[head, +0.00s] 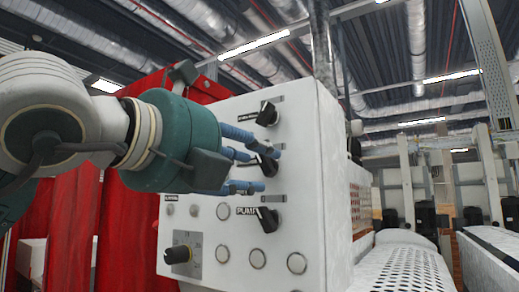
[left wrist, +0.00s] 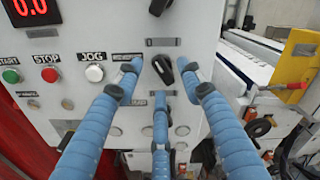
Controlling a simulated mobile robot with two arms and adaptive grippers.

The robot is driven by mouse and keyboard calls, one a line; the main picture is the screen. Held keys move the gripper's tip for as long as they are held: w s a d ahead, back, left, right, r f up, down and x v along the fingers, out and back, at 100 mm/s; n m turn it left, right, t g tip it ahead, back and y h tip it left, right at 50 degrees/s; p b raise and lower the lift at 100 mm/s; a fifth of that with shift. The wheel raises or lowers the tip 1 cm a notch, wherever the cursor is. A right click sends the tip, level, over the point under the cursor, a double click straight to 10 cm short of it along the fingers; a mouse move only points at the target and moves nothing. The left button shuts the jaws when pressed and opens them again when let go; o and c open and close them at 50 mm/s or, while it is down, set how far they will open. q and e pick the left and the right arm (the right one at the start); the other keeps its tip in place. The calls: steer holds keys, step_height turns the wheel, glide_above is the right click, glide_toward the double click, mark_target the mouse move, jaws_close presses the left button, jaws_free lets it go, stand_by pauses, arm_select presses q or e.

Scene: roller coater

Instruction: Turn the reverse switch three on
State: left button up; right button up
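A white control panel (head: 312,165) carries three black rotary switches in a column in the head view: a top one (head: 267,114), a middle one (head: 268,164) and a lower one (head: 267,216) marked PUMP. My left gripper (head: 256,160) has its blue fingers spread in front of the middle switch, which they partly hide. In the left wrist view, one black switch (left wrist: 163,69) sits between the open fingertips, its handle tilted. I cannot tell whether any finger touches it. Another switch (left wrist: 158,6) shows above. The small labels are too blurred to read. My right gripper is out of view.
START (left wrist: 11,76), STOP (left wrist: 50,75) and JOG (left wrist: 94,73) buttons lie left of the fingers, under a red display (left wrist: 31,8). A dial (head: 178,255) and round buttons are low on the panel. Red curtains (head: 75,225) hang behind my left arm.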

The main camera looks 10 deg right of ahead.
arm_select(q)
steer(key=shift+p+x, duration=0.35)
steer(key=shift+x, duration=0.5)
steer(key=shift+w+d, duration=0.15)
jaws_close()
